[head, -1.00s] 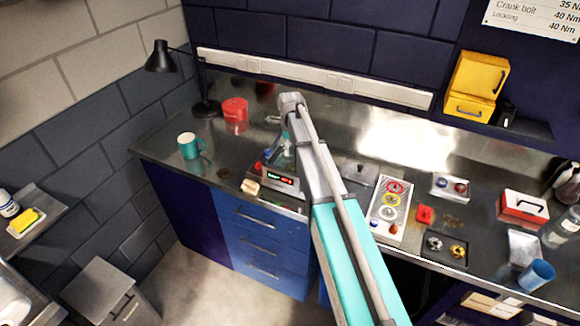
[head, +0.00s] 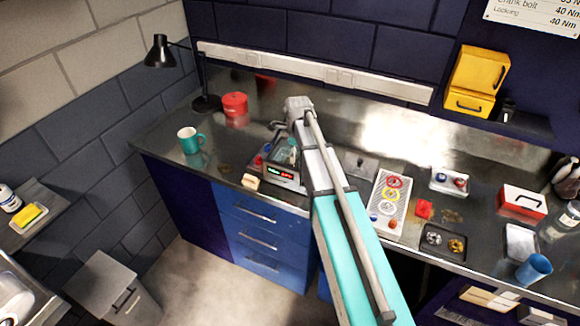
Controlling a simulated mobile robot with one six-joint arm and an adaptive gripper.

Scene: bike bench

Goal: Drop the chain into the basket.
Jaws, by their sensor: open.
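A grey cleaner-like unit (head: 283,178) with a lit red-and-green display stands on the steel bench, left of my arm. Its open top and any basket inside are mostly hidden by my arm and too small to make out. My gripper (head: 290,152) is at the far end of my arm, low over this unit. It is small and partly hidden by my wrist; its jaws are open. I cannot make out the chain in this view.
A red tin (head: 235,104), teal mug (head: 190,140) and black lamp (head: 205,104) stand left on the bench. A pale board with coloured rings (head: 377,210), a black parts tray (head: 430,250), a red-white box (head: 521,203) and a blue cup (head: 534,270) stand right.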

